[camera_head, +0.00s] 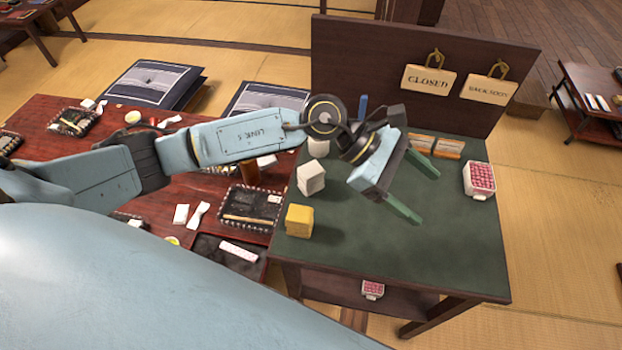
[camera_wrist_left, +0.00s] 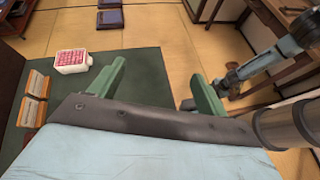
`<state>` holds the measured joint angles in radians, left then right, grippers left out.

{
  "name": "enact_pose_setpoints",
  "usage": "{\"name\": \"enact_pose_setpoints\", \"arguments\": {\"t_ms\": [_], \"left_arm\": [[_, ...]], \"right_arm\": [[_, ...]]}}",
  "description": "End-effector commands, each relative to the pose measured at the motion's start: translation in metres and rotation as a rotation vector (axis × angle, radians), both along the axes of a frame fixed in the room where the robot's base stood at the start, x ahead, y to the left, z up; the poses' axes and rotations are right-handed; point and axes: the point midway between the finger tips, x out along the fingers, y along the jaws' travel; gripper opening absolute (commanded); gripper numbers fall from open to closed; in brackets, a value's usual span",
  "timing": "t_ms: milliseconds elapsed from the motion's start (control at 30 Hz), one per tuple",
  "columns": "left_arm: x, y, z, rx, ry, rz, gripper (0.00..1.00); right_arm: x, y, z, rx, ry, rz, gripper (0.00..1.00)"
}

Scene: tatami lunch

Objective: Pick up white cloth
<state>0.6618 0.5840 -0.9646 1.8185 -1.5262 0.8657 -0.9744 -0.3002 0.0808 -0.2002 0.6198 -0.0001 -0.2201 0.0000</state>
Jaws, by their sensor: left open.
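A white folded cloth (camera_head: 311,178), shaped like a small block, lies on the left part of the green-topped table. A second white block-like piece (camera_head: 318,147) lies just behind it; I cannot tell whether it is also cloth. My left gripper (camera_head: 418,188) is open and empty above the table, to the right of the white cloth and apart from it. Its two green fingers also show in the left wrist view (camera_wrist_left: 158,88), with nothing between them. The white cloth is not visible in the left wrist view.
A yellow folded cloth (camera_head: 299,221) lies in front of the white one. A pink-and-white box (camera_head: 480,180) stands at the table's right edge, and wooden holders (camera_head: 435,144) at the back. A dark board (camera_head: 370,65) with hanging signs rises behind. The table's front right is clear.

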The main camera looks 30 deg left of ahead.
Motion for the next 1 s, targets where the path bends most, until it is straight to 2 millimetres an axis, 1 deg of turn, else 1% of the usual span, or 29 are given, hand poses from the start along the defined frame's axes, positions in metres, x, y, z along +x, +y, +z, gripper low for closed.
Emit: {"name": "enact_pose_setpoints", "arguments": {"t_ms": [33, 67, 100, 167, 200, 300, 400, 500, 567, 800, 900, 1000], "left_arm": [[0.011, 0.025, -0.019, 0.168, -0.079, -0.064, 0.76], [0.016, 0.041, -0.029, 0.267, -0.116, -0.105, 0.76], [0.023, 0.065, -0.042, 0.397, -0.157, -0.155, 0.76], [0.035, 0.102, -0.054, 0.573, -0.2, -0.22, 0.76], [0.042, 0.126, -0.059, 0.68, -0.219, -0.255, 0.76], [0.056, 0.177, -0.061, 0.891, -0.236, -0.319, 0.76], [0.063, 0.21, -0.058, 1.021, -0.231, -0.357, 0.76], [0.066, 0.225, -0.059, 1.082, -0.224, -0.373, 0.76], [0.066, 0.228, -0.066, 1.093, -0.221, -0.378, 0.76], [0.065, 0.227, -0.112, 1.091, -0.219, -0.378, 0.76], [0.065, 0.227, -0.127, 1.09, -0.219, -0.377, 0.76], [0.066, 0.227, -0.135, 1.089, -0.222, -0.376, 0.76]], "right_arm": [[0.0, 0.0, 0.0, 0.0, -0.001, 0.0, 0.72], [0.0, 0.0, 0.0, 0.0, -0.001, 0.0, 0.72], [0.0, 0.0, 0.0, 0.0, -0.001, 0.0, 0.72], [0.0, 0.0, 0.0, 0.0, -0.001, 0.0, 0.72], [0.001, 0.0, 0.0, 0.0, -0.001, 0.0, 0.72], [0.001, 0.0, 0.0, 0.0, -0.001, 0.0, 0.72], [0.001, 0.0, 0.0, 0.0, -0.001, 0.0, 0.72], [0.001, 0.0, 0.0, 0.0, -0.001, 0.0, 0.72], [0.001, 0.0, -0.001, 0.0, -0.001, 0.0, 0.72], [0.001, 0.0, -0.003, 0.0, -0.001, -0.001, 0.72], [0.001, 0.0, -0.004, 0.0, -0.001, -0.001, 0.72], [0.001, 0.0, -0.004, 0.0, -0.001, -0.001, 0.72]]}}
